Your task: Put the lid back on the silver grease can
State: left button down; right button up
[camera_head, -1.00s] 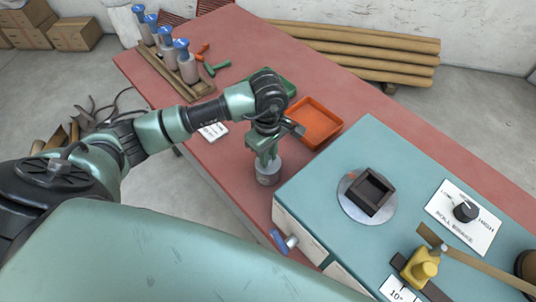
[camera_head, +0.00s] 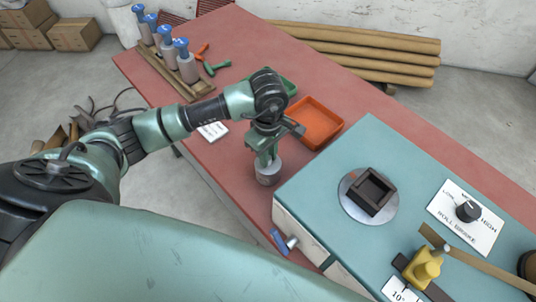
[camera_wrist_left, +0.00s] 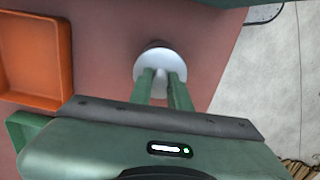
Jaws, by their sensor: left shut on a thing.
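The silver grease can (camera_head: 268,174) stands on the red table, close to the left edge of the teal machine. My left gripper (camera_head: 266,158) points down right over the can, its fingertips at the can's top. In the left wrist view the two green fingers (camera_wrist_left: 161,80) are shut on the knob of a pale round lid (camera_wrist_left: 151,60). The lid covers most of what is below it. A dark edge shows just beyond the lid. I cannot tell whether the lid rests on the rim or is slightly above it. My right gripper is not in view.
An orange tray (camera_head: 315,122) and a green tray (camera_head: 287,86) lie behind the gripper. The teal machine (camera_head: 400,160), with a blue-handled valve (camera_head: 281,240) on its side, is close on the right. Several blue-topped bottles stand at the far left. A white card (camera_head: 213,130) lies left.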

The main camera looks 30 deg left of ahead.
pick_arm(q)
jog(key=shift+b, duration=0.35)
dwell(0.3)
dwell(0.4)
jog(key=c, duration=0.8)
grip_release()
jog(key=shift+o, duration=0.2)
jog(key=shift+r, duration=0.1)
jog(key=shift+r+p, duration=1.75)
jog(key=shift+r, duration=1.65)
grip_shut()
